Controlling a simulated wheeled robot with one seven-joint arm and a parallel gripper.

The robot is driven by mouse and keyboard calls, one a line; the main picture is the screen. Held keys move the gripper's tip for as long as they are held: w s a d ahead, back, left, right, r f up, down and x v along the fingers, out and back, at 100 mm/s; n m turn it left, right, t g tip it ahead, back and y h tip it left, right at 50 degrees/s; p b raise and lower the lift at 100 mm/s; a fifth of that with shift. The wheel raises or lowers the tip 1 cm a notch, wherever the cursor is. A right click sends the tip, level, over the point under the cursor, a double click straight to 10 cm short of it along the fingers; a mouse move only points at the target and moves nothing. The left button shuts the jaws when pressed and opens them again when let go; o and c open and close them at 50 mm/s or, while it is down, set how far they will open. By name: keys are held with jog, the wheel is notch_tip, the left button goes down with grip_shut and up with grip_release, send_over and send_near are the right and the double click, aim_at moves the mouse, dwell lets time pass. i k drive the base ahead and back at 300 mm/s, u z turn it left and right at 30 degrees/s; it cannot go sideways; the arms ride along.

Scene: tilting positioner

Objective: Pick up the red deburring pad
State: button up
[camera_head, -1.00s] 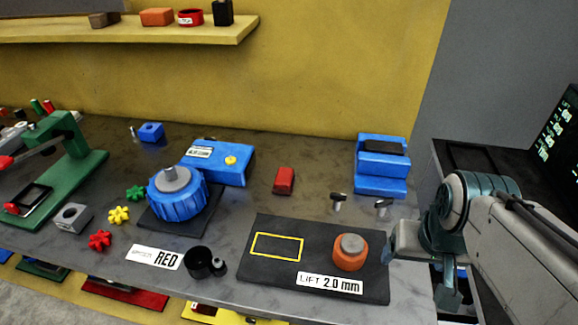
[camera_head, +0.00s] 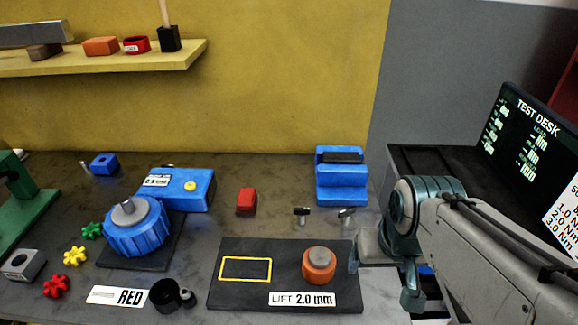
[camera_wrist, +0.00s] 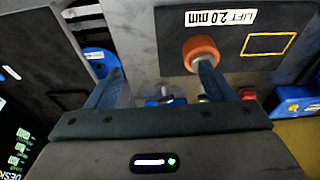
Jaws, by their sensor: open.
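A small red block (camera_head: 246,201), which looks like the red deburring pad, lies on the grey bench between the blue rotary positioner (camera_head: 137,227) and the blue stepped block (camera_head: 341,178). In the wrist view a bit of red (camera_wrist: 249,94) shows just beyond the right finger, partly hidden. My gripper (camera_wrist: 160,85) is open and empty, with its fingers wide apart. In the head view it hangs at the right edge of the black mat (camera_head: 230,300), well to the right of the red block and apart from it.
An orange knob with a grey top (camera_head: 319,265) stands on the mat, close to my gripper. A black cup (camera_head: 165,296) and coloured star knobs (camera_head: 75,256) lie to the left. Bench around the red block is clear.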

aim_at(247, 204)
jog(key=u, duration=0.4)
jog(key=k, duration=1.05)
jog(key=u, duration=1.35)
jog(key=i, duration=1.55)
jog(key=z, duration=0.7)
